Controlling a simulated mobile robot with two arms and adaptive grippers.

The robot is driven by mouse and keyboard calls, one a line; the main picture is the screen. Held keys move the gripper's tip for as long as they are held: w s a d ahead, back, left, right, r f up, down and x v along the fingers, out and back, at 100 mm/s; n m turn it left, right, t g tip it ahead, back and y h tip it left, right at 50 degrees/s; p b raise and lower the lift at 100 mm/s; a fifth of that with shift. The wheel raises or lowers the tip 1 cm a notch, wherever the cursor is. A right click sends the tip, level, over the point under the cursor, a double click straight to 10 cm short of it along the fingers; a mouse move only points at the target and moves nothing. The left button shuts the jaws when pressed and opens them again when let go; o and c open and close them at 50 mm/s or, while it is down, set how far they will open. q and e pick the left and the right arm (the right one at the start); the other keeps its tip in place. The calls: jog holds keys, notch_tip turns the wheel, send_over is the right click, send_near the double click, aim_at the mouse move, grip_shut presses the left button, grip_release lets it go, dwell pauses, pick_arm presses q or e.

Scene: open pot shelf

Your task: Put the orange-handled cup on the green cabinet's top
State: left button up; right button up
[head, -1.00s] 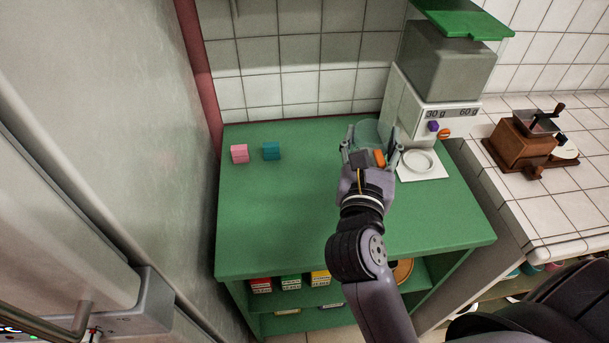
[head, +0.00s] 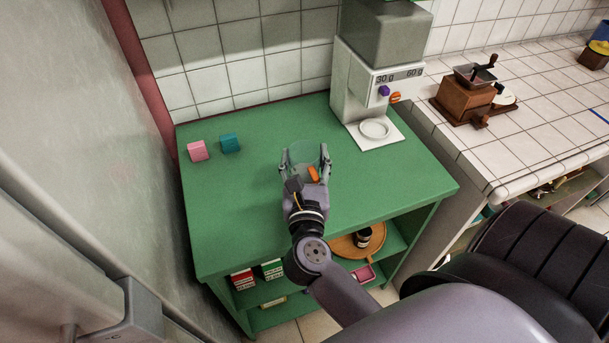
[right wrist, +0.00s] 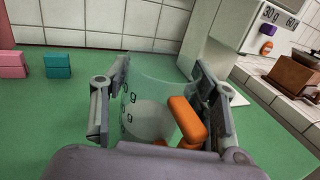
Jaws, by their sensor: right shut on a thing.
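The orange-handled cup is a clear glass cup (head: 308,153) with an orange handle (head: 313,174). It is over the middle of the green cabinet's top (head: 240,200). My right gripper (head: 306,158) is shut on the cup, with a finger on each side. In the right wrist view the cup (right wrist: 150,105) stands upright between the fingers, its orange handle (right wrist: 187,120) facing my wrist. I cannot tell whether its base touches the green top. My left gripper is not in view.
A grey dispenser (head: 372,80) with a white tray (head: 374,130) stands at the cabinet top's back right. A pink block (head: 198,150) and a teal block (head: 230,142) lie at the back left. A coffee grinder (head: 466,98) stands on the tiled counter. The cabinet top's front left is clear.

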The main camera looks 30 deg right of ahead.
aim_at(305, 175)
notch_tip(305, 175, down, 5)
jog(key=shift+r+b, duration=0.15)
jog(key=shift+b, duration=0.2)
jog(key=o, duration=1.2)
jog(key=shift+o, duration=0.2)
